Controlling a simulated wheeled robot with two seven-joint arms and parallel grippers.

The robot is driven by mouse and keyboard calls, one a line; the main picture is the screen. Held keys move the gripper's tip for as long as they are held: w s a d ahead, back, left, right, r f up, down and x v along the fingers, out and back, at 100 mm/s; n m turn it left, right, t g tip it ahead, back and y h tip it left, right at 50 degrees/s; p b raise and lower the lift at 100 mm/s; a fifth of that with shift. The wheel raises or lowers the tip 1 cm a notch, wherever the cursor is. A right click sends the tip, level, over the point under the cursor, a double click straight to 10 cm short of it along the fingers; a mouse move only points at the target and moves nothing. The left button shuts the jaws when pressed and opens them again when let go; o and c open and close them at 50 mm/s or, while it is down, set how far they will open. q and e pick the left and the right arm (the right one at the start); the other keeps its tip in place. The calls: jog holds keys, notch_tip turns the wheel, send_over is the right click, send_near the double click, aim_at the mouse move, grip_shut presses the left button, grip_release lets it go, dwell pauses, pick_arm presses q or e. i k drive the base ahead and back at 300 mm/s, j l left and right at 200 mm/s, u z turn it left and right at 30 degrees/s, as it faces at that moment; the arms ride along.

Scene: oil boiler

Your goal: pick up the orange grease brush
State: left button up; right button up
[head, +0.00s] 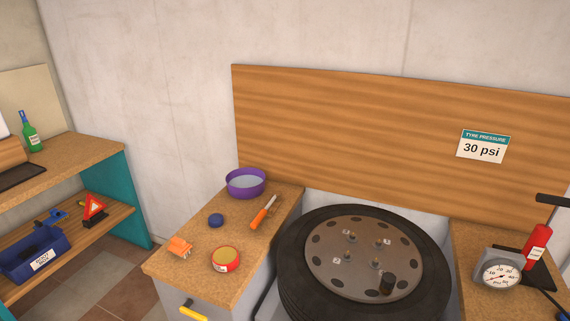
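An orange-handled tool with a pale, slim end (263,214) lies on the wooden counter, right of the dark blue lid. It looks like a brush, but its tip is too small to be sure. A small blocky orange object (180,247) lies near the counter's left edge; I cannot tell exactly what it is. A red open tin with a yellowish top (226,260) stands near the counter's front. Neither of my grippers shows in the head view.
A purple bowl (246,183) and blue lid (216,220) share the counter (205,239). A large tyre (365,262) lies flat to the right. Further right are a pressure gauge (500,273) and red cylinder (537,243). Shelves (108,158) stand left.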

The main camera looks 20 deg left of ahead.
aim_at(179, 247)
jog(key=u, duration=1.3)
